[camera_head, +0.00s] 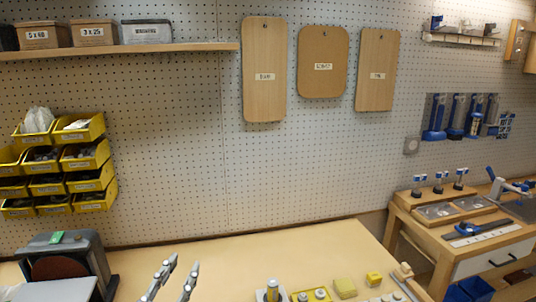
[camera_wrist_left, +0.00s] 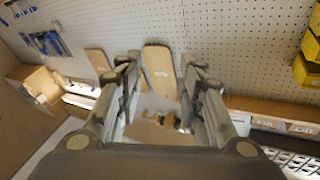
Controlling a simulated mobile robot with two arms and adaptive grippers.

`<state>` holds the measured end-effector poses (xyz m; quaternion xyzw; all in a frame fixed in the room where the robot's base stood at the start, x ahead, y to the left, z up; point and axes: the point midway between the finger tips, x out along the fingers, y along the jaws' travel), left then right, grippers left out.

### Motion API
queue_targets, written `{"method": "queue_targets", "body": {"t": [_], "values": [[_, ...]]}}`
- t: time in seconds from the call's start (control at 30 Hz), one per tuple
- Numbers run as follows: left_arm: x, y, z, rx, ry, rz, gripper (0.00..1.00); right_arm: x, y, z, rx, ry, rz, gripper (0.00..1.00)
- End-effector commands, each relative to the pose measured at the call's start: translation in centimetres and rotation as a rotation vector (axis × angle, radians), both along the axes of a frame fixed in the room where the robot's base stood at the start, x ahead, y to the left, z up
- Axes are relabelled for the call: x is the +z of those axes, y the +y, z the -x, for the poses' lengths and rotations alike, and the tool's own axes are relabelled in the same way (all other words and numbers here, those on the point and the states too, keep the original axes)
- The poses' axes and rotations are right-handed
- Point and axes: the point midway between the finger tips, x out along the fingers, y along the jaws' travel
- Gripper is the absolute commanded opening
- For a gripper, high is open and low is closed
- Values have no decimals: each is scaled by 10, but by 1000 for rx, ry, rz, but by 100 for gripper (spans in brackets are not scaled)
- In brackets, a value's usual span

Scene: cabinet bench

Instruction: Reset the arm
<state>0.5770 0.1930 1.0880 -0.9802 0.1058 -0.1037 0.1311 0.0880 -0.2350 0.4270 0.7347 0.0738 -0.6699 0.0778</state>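My left gripper (camera_head: 173,278) rises from the bottom edge of the head view, over the tan bench top (camera_head: 240,260). Its two grey fingers stand apart, with nothing visible between them. In the left wrist view the left gripper (camera_wrist_left: 159,65) also shows open and empty, facing the pegboard wall. My right gripper is in neither view.
A belt sander (camera_head: 65,262) stands left of the gripper. Yellow blocks (camera_head: 345,288) and small fittings sit at the bench's front right. Yellow bins (camera_head: 88,155) and wooden boards (camera_head: 264,70) hang on the pegboard (camera_head: 200,150). The bench's back middle is clear.

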Motion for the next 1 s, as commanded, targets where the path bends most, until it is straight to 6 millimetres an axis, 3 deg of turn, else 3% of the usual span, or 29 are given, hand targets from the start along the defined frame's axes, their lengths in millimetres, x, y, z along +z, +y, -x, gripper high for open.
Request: {"method": "queue_targets", "body": {"t": [0.1,0.27,0.5,0.7,0.9,1.0], "values": [[-37,26,18,165,156,53,35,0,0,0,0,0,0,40],[-99,50,59,331,432,75,35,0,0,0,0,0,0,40],[-187,50,158,411,913,43,35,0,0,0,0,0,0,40],[-223,31,237,349,1219,-4,35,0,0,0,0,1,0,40],[-236,10,308,239,1458,-49,35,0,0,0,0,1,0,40],[-263,10,298,243,1463,-57,35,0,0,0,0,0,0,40]]}}
